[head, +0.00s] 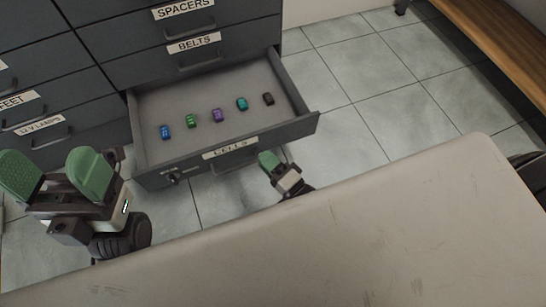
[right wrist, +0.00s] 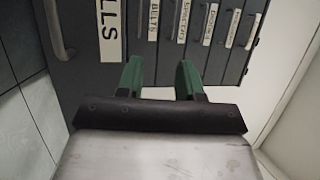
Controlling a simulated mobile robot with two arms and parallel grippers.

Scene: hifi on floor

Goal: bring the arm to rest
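My right gripper (head: 268,160) is just in front of the open drawer labelled CELLS, near the right part of its front. In the right wrist view the right gripper (right wrist: 160,80) has its green fingers apart, with nothing between them. The drawer handle (right wrist: 56,28) lies left of the fingers there, outside them. Most of the right arm is hidden in the head view. My left gripper (head: 57,172) is at the left, in front of the cabinet, its two green fingers spread and empty.
The open drawer (head: 155,178) holds a row of several small coloured items (head: 217,115). The dark cabinet (head: 110,40) has closed drawers above and to the left. A wooden bench (head: 500,40) stands at the upper right. The tiled floor (head: 365,75) right of the drawer is clear.

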